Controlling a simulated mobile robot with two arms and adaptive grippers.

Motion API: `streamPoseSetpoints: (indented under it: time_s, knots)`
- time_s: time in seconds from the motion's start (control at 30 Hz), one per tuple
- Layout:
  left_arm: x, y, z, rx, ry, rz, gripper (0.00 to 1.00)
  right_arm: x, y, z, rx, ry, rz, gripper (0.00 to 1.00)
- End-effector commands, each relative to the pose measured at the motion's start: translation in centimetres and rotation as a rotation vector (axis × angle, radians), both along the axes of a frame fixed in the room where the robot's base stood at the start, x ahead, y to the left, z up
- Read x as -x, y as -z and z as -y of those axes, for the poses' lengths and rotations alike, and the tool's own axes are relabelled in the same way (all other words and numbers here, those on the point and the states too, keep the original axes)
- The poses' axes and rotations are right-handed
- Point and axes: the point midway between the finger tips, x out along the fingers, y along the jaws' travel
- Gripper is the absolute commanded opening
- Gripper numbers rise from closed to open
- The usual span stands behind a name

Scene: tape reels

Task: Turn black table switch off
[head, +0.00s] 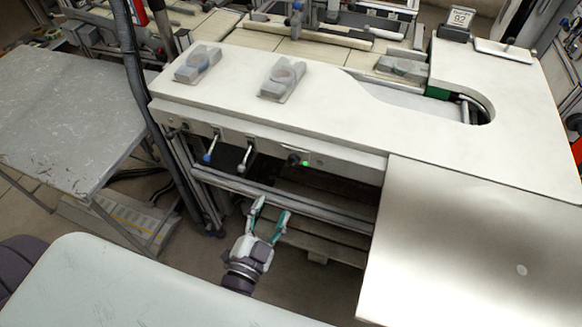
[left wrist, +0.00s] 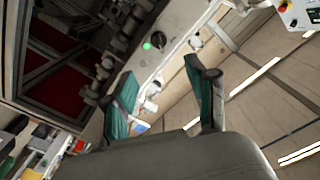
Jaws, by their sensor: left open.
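The black switch (head: 293,159) is a small dark knob on the front panel of the white table (head: 330,120) in the head view. A lit green lamp (head: 305,163) sits just right of it; a green lamp also glows in the left wrist view (left wrist: 147,46). My left gripper (head: 272,207) is open and empty, below and in front of the panel, apart from the switch. Its green-padded fingers (left wrist: 167,88) are spread in the left wrist view. Which dark part there is the switch, I cannot tell. My right gripper is not in view.
A blue-tipped lever (head: 208,157) and a pale-tipped lever (head: 243,168) stick out left of the switch. A metal rail (head: 270,192) runs below the panel. A grey table (head: 65,100) stands left. A pale surface (head: 120,285) lies in the foreground.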

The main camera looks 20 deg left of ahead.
Motion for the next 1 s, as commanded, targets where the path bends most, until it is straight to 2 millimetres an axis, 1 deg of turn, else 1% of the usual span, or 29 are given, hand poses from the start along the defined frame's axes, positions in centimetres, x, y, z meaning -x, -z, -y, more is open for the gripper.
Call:
streamPoseSetpoints:
  time_s: [0.1, 0.2, 0.4, 0.53, 0.63, 0.73, 1.0]
  knots:
    - [-2.1, -0.3, 0.1, 0.002, 0.000, 0.005, 0.57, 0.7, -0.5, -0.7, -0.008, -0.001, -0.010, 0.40]
    - [-4.3, -0.3, 0.2, 0.001, 0.000, 0.004, 0.57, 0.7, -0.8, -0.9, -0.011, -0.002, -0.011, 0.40]
    - [-8.5, -0.2, 0.3, 0.002, 0.001, 0.002, 0.57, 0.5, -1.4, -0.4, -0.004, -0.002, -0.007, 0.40]
    - [-10.7, -0.1, 0.4, 0.001, 0.001, 0.000, 0.57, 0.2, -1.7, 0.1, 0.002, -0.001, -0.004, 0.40]
    - [-11.9, 0.0, 0.4, 0.002, 0.001, -0.001, 0.57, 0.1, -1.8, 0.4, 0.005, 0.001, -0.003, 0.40]
    - [-12.5, 0.0, 0.4, 0.001, 0.001, -0.002, 0.57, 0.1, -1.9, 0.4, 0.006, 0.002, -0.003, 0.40]
    - [-12.8, 0.1, 0.5, 0.001, 0.002, -0.003, 0.57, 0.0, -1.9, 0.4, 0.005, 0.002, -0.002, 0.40]
